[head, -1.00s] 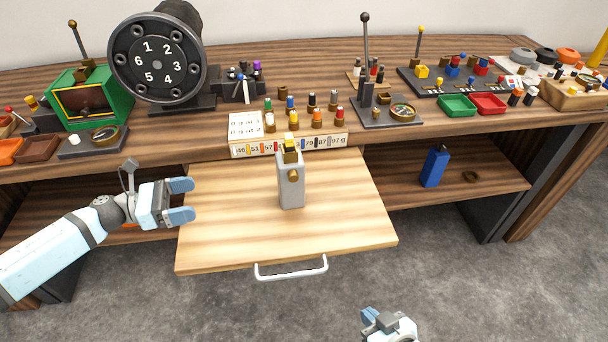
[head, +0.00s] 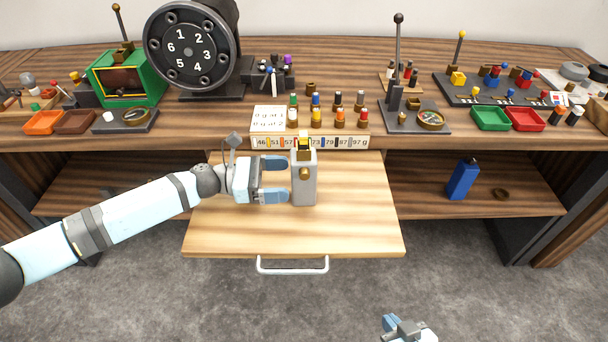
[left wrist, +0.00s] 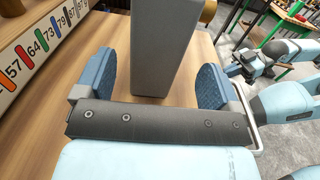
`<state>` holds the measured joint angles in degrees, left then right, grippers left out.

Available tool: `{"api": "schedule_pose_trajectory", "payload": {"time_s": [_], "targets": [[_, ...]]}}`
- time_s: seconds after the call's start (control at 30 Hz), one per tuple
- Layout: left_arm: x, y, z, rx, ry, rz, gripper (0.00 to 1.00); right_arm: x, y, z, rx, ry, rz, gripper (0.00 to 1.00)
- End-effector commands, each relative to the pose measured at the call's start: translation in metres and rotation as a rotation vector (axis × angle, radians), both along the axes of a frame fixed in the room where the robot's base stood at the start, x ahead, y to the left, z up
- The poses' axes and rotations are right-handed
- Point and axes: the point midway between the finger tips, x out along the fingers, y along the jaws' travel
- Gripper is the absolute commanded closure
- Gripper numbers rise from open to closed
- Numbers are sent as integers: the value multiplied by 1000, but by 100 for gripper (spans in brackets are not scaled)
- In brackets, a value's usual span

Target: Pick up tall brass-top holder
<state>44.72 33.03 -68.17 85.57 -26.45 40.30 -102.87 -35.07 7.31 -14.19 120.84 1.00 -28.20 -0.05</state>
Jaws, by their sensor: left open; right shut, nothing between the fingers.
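The tall holder (head: 305,186) is a grey upright block with a brass knob on its front and a brass and yellow top. It stands on the pulled-out light wood board. My left gripper (head: 287,180) is open at the holder's left side, fingers pointing right. In the left wrist view the grey block (left wrist: 160,50) stands between the two blue fingers (left wrist: 156,82), with a visible gap to the right finger; its top is out of that view. My right gripper (head: 402,328) is low at the bottom edge, away from the holder, shut and empty.
The light board (head: 230,235) has a white handle (head: 292,267) at its front and is otherwise clear. Behind it a number strip (head: 310,142) edges the desk, with several coloured pegs above. A blue bottle-like block (head: 462,180) stands on the lower shelf at right.

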Motion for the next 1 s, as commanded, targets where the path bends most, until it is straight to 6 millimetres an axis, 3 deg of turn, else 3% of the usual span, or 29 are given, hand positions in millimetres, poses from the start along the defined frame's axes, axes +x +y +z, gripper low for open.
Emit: {"api": "schedule_pose_trajectory", "payload": {"time_s": [0.17,0.5,0.73,1.0], "targets": [[2,-8,1,0,0,2,12,0,0,1,-1,0,-1,100],[6,-53,1,0,1,0,12,1,-1,5,2,-2,-2,100],[6,-55,0,1,0,2,12,1,-2,5,1,-2,-3,100],[6,-55,0,1,1,2,74,1,-2,5,0,-2,-2,100]]}}
